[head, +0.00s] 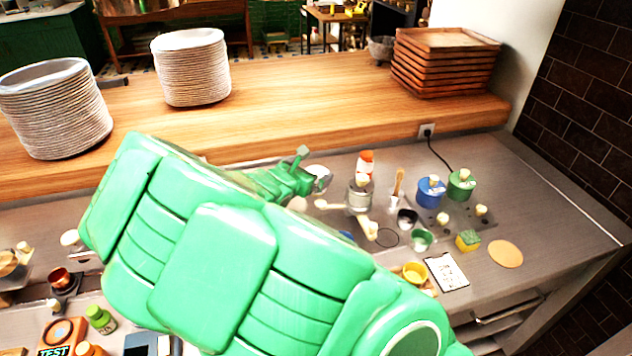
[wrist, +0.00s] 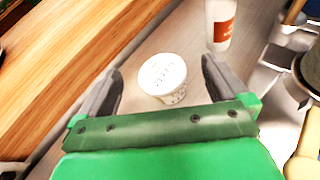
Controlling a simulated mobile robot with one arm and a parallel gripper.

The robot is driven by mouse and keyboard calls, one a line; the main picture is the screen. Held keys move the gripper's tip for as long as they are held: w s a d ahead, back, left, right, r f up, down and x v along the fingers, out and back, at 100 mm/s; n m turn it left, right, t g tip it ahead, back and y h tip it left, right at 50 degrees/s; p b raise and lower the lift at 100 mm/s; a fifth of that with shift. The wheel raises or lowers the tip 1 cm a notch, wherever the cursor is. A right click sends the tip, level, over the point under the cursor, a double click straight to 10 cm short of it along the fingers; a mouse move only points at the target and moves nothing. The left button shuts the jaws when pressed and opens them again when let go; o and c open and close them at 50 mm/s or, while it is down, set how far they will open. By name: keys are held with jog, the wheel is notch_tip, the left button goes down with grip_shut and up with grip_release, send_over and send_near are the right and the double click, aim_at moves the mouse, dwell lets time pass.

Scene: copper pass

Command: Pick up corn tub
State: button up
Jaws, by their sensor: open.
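A small white tub (wrist: 163,76) with a round lid and faint lettering stands upright on the grey counter in the wrist view. The lettering is too blurred to read, so I cannot confirm that it is the corn tub. My gripper (wrist: 161,66) is open, with one grey finger on each side of the tub and a gap to each. In the head view my gripper (head: 306,174) is over the counter close to the wooden ledge, and the pale tub lid (head: 320,172) shows partly behind it. My green arm hides much of the counter there.
A white bottle with an orange label (wrist: 221,24) stands just beyond the right finger. The raised wooden ledge (head: 290,100) runs along the left in the wrist view. A grey machine with pale handles (head: 359,196) stands to the right of my gripper.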

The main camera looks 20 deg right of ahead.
aim_at(316, 173)
jog(key=f, duration=0.1)
jog(key=a+f+n, duration=0.1)
jog(key=shift+w+a+f, duration=0.1)
jog(key=shift+w+f, duration=0.15)
jog(key=shift+f, duration=0.05)
jog(key=shift+x, duration=1.25)
jog(key=w+d+f, duration=0.1)
jog(key=d, duration=0.1)
jog(key=shift+w+d+f+y, duration=0.25)
jog(key=shift+w+f+y, duration=0.05)
jog(key=shift+w+f, duration=0.1)
jog(key=shift+x, duration=0.85)
jog(key=shift+w+r, duration=0.1)
jog(key=c, duration=1.1)
